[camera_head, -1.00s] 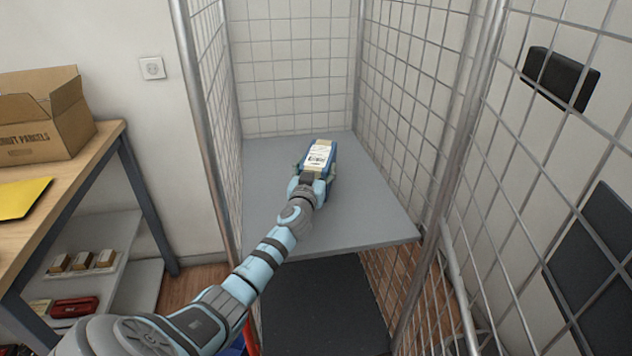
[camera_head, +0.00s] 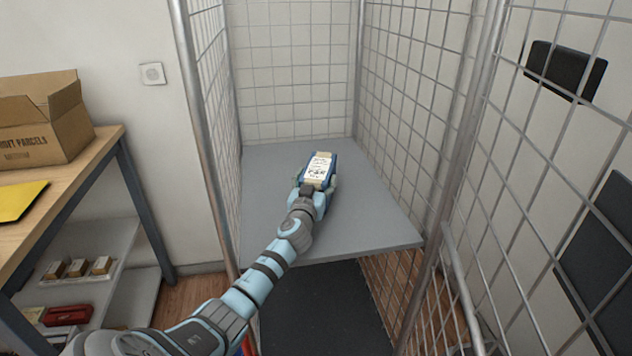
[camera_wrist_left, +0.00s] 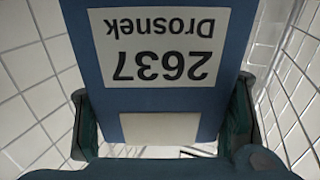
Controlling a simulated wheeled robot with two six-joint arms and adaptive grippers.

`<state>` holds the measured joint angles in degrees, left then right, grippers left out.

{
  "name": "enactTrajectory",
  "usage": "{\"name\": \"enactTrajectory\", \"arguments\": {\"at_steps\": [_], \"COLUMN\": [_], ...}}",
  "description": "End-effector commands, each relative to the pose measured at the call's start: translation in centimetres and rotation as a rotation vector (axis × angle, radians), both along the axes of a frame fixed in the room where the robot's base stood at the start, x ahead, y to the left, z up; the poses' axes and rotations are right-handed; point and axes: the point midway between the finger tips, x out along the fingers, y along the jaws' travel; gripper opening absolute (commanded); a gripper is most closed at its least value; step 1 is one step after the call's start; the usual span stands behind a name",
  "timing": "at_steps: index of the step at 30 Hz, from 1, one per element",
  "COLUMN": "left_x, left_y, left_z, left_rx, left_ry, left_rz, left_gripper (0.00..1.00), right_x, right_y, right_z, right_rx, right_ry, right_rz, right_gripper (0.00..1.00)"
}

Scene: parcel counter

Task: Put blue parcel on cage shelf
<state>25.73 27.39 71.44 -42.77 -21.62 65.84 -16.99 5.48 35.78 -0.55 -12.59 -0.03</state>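The blue parcel (camera_head: 319,171), with a pale strip and a white label, is over the grey cage shelf (camera_head: 375,222) in the head view. My left gripper (camera_head: 315,191) is shut on its near part, one finger on each side. In the left wrist view the parcel (camera_wrist_left: 75,15) fills the middle, its label upside down reading "Drosnek 2637", between the dark green fingers of the gripper (camera_wrist_left: 165,125). I cannot tell whether the parcel touches the shelf; its underside is hidden. My right gripper is not in view.
Wire mesh walls (camera_head: 405,110) and upright posts (camera_head: 198,130) close in the shelf on both sides. The shelf is otherwise bare. At the left, a wooden table (camera_head: 80,165) carries an open cardboard box (camera_head: 45,135) and a yellow envelope (camera_head: 18,200).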

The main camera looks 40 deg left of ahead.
Motion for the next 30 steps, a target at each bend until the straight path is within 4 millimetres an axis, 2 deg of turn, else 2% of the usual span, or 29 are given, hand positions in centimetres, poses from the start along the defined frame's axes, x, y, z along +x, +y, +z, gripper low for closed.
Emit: {"name": "enactTrajectory", "arguments": {"at_steps": [1, 4, 14, 20, 26, 30], "left_x": [0.0, -0.1, -0.1, 0.0, -4.5, -7.6], "left_y": [0.0, 0.0, 0.0, 0.0, -2.5, -4.2], "left_z": [-0.2, -0.2, -0.2, 1.5, 1.1, 1.0], "left_rx": [-0.002, -0.002, -0.003, -0.004, 0.0, -0.003], "left_ry": [0.004, 0.004, 0.005, 0.005, 0.006, 0.005], "left_rz": [0.0, 0.0, 0.001, 0.0, -0.003, -0.002], "left_gripper": [0.72, 0.88, 0.88, 0.88, 0.88, 0.88], "right_x": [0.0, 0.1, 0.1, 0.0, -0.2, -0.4], "right_y": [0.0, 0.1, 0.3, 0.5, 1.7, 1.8], "right_z": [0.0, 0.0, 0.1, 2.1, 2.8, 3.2], "right_rx": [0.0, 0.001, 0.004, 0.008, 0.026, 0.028], "right_ry": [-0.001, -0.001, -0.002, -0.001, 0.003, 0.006], "right_rz": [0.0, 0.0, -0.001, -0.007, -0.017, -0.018], "right_gripper": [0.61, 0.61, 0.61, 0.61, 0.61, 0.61]}}
